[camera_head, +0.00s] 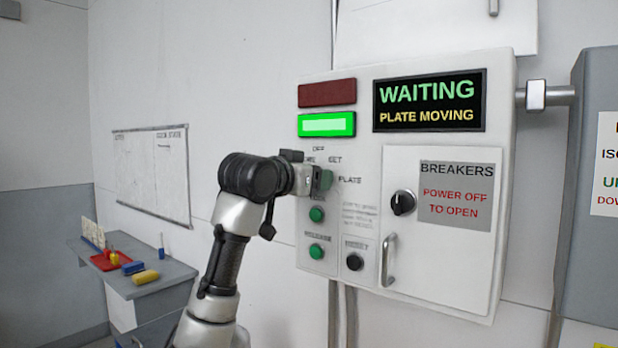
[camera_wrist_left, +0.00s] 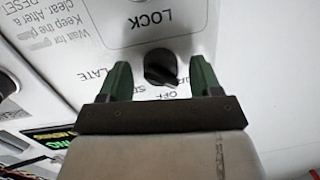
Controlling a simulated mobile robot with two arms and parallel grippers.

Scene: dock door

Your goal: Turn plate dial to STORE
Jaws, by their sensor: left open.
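The plate dial (camera_wrist_left: 160,68) is a black knob in the left wrist view, upside down, below the word LOCK. Its ridge slants toward the lower right, near the OFF lettering; I cannot tell exactly which mark it points to. My left gripper (camera_wrist_left: 161,78) is open, with one green finger on each side of the dial; whether they touch it is unclear. In the head view my left gripper (camera_head: 322,180) is at the panel (camera_head: 365,115) and hides the dial and part of STORE. OFF, SET and PLATE lettering shows around it. My right gripper is out of view.
The display (camera_head: 429,101) reads WAITING, PLATE MOVING. A green lamp (camera_head: 327,125) is lit below a dark red one (camera_head: 327,93). Green buttons (camera_head: 317,214) and a black RESET button (camera_head: 354,262) sit below. The breaker door (camera_head: 440,245) has a protruding handle. A side table (camera_head: 150,270) stands left.

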